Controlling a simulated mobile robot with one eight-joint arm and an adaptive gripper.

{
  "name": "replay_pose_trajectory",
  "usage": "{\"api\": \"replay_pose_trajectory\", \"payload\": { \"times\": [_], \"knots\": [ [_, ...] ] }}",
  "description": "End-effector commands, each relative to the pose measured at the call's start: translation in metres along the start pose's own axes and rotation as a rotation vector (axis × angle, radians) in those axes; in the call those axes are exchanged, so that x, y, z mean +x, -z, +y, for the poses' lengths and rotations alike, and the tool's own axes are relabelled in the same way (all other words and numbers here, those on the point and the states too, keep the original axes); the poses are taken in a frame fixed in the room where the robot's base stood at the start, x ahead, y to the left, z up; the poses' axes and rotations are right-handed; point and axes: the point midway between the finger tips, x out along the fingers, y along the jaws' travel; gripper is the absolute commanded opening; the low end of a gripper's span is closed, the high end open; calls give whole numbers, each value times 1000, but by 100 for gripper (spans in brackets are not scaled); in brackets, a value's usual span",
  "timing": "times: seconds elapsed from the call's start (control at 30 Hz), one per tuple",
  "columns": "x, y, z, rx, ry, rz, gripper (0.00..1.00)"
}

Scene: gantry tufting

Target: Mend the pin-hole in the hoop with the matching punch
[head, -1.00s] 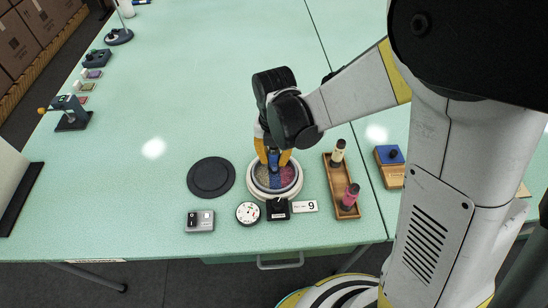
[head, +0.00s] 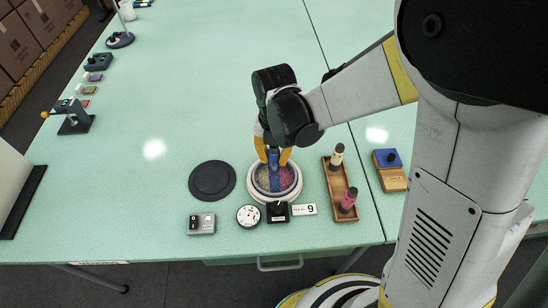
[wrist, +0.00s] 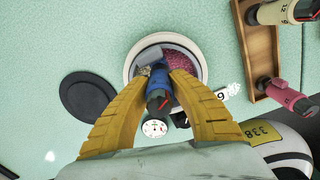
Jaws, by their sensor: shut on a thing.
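My gripper (head: 273,156) is shut on a blue punch (wrist: 158,84), one yellow finger on each side. It holds the punch over the round white-rimmed hoop (head: 297,190). The hoop's face has a blue band, a pink part and a greyish speckled part; its rim also shows in the wrist view (wrist: 204,64). The punch and fingers cover the middle of the face, so I cannot see a pin-hole or tell whether the tip touches. A cream punch (head: 337,155) and a magenta punch (head: 349,199) stand in a wooden tray (head: 335,203) to the right.
A black disc (head: 212,181) lies left of the hoop. A grey switch box (head: 201,224), a white dial (head: 248,216), a black block (head: 278,212) and a card marked 9 (head: 304,210) line the front. A blue-topped wooden box (head: 390,172) is beyond the tray. The table behind is largely clear.

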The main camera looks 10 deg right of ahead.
Motion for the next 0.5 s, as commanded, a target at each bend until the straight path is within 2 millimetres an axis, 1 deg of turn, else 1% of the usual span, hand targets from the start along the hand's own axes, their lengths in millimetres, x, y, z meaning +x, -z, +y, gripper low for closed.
{"api": "replay_pose_trajectory", "payload": {
  "times": [0.03,0.4,0.5],
  "knots": [
    [-8,0,0,0,0,0,0],
    [-40,-1,0,0,0,0,0],
    [-46,-2,0,0,0,0,0]
  ]
}}
